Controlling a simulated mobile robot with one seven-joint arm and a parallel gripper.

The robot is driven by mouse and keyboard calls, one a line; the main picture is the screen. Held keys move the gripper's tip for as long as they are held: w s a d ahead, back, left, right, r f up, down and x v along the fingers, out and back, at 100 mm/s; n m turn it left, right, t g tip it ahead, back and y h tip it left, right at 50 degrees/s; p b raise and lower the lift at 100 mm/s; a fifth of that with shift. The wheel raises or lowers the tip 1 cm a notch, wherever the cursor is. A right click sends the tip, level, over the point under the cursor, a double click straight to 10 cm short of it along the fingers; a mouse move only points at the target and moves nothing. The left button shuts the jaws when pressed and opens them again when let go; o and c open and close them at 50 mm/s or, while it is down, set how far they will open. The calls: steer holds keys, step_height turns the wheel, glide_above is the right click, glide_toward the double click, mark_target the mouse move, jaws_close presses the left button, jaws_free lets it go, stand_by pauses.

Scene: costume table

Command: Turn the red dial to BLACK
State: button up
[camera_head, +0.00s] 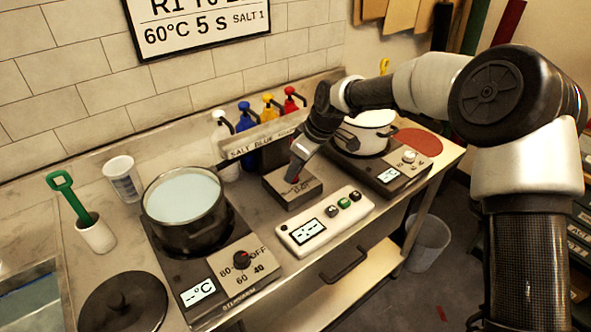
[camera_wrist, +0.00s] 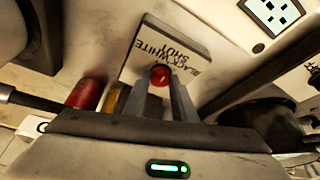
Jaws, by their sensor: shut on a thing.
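The dial box (camera_head: 288,198) is a low grey block in the middle of the counter. In the wrist view its grey top (camera_wrist: 200,45) carries the words BLACK, WHITE and SHUT. The red dial (camera_wrist: 160,75) shows as a round red knob between the two grey fingers of my gripper (camera_wrist: 160,92). In the head view my gripper (camera_head: 294,176) reaches down onto the box from above, and the fingers mostly hide the dial. My gripper is shut on the dial. I cannot tell which word the dial points to.
A bottle rack (camera_head: 262,138) with white, blue, yellow and red pumps stands behind the box. A timer box (camera_head: 325,222) lies in front. A dark pot (camera_head: 185,228) on a hotplate is at left, a white pot (camera_head: 368,135) at right. A wall sign (camera_head: 200,28) hangs above.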

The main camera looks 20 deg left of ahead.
steer(key=m+b, duration=0.1)
steer(key=m, duration=0.1)
steer(key=m+t+b, duration=0.1)
steer(key=m, duration=0.1)
steer(key=shift+s+a+f+t+b, duration=0.1)
steer(key=shift+s+t+b, duration=0.1)
steer(key=shift+t+b, duration=0.15)
steer(key=shift+s+a+m+t+h+b, duration=0.1)
steer(key=shift+m+t+h+b, duration=0.35)
steer(key=shift+m, duration=0.65)
steer(key=shift+s+m+t+h+b, duration=0.15)
steer(key=shift+m+h+b, duration=0.4)
steer(key=shift+m, duration=0.55)
steer(key=shift+w, duration=0.1)
steer(key=o, duration=1)
steer(key=shift+o, duration=0.2)
steer(key=p+v, duration=0.1)
steer(key=v, duration=1.6)
steer(key=shift+d+r, duration=0.2)
steer(key=shift+d, duration=0.1)
